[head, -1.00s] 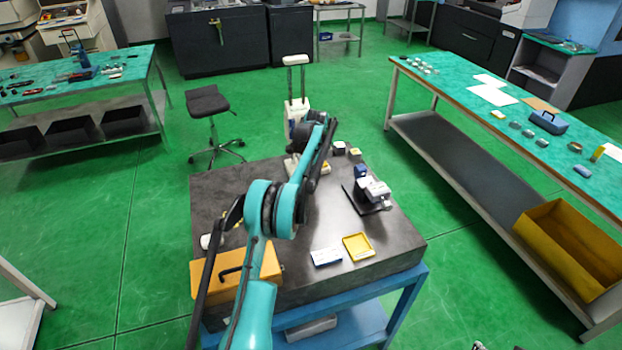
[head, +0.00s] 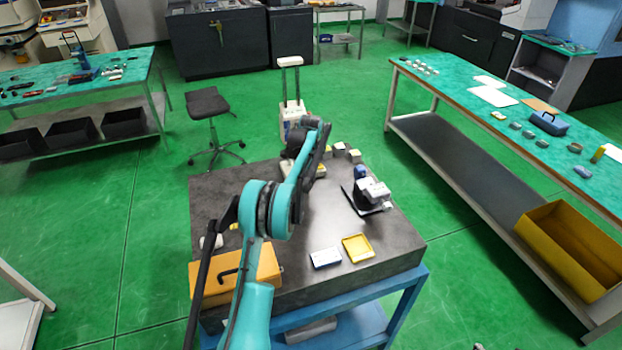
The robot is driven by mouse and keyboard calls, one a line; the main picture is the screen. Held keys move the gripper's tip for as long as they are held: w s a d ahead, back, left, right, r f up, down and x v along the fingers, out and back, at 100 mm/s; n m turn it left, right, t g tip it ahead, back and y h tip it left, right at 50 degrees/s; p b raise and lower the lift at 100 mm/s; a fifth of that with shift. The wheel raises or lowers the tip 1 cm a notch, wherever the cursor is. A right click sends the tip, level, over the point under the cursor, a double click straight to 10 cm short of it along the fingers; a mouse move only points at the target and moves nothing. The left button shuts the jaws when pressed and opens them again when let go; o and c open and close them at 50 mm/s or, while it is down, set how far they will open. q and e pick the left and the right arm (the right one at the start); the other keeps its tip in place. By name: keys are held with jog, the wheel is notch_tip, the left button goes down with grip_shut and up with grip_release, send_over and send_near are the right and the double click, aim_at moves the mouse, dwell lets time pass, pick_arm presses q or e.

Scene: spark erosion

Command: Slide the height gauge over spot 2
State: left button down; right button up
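The height gauge (head: 290,62) stands upright at the back of the dark granite plate (head: 325,220). Its pale top and two dark columns show in the head view, with a white part (head: 293,111) lower down. A pale and yellow piece, perhaps its base (head: 319,171), shows partly behind my arm. My teal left arm reaches up from the bottom across the plate. Its dark gripper (head: 291,146) is at the gauge's lower part, largely hidden by the wrist and forearm. Contact and finger opening cannot be told. My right gripper is out of view. No spot 2 marking can be made out.
On the plate are an orange case (head: 265,268) at front left, a blue-and-white box (head: 325,258), a yellow tray (head: 357,247), a black-and-white device (head: 373,191) at right and small blocks (head: 353,156) at the back. The middle right is clear. A stool (head: 207,103) stands behind left.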

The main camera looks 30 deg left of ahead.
pick_arm(q)
jog(key=s+a, duration=0.3)
jog(key=s, duration=0.1)
jog(key=s+a, duration=0.3)
jog(key=s, duration=0.1)
jog(key=s+a, duration=0.4)
jog(key=shift+a+b, duration=0.1)
jog(key=shift+b, duration=0.25)
jog(key=c, duration=1.6)
grip_release()
jog(key=shift+w+r, duration=0.1)
jog(key=shift+r, duration=0.05)
notch_tip(320, 180, up, 12)
jog(key=s+d, duration=0.1)
jog(key=shift+s+d+f, duration=0.2)
jog(key=shift+d, duration=0.1)
